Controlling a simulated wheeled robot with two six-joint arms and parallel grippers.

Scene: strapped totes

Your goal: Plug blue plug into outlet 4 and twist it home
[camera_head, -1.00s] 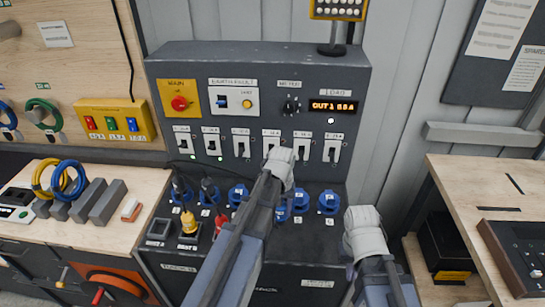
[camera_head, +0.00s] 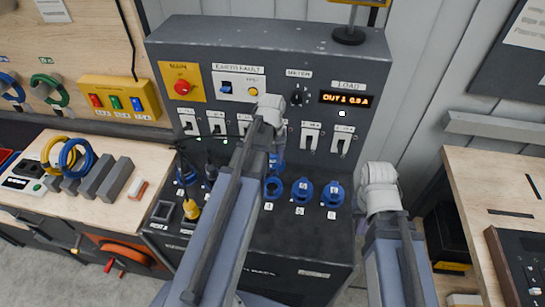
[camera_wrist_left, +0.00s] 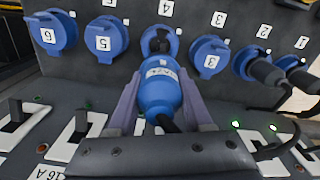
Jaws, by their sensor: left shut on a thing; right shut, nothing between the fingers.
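The blue plug (camera_wrist_left: 160,92) has a white label and a dark cable. My left gripper (camera_wrist_left: 159,80) is shut on it, one purple finger on each side. In the left wrist view the plug's far end points at outlet 4 (camera_wrist_left: 158,40), between outlet 5 (camera_wrist_left: 104,40) and outlet 3 (camera_wrist_left: 209,57). The plug overlaps that outlet, so I cannot tell whether it is inserted. In the head view my left arm hides most of the plug; outlet 4 (camera_head: 272,188) shows just right of the arm. My right gripper (camera_head: 360,212) is mostly hidden by its wrist, apart from the outlets.
Outlet 6 (camera_head: 333,194) has its blue lid shut. Dark plugs with cables sit in outlets 1 (camera_wrist_left: 297,76) and 2 (camera_wrist_left: 265,72). Switches line the upright panel (camera_head: 300,60). Benches flank the panel.

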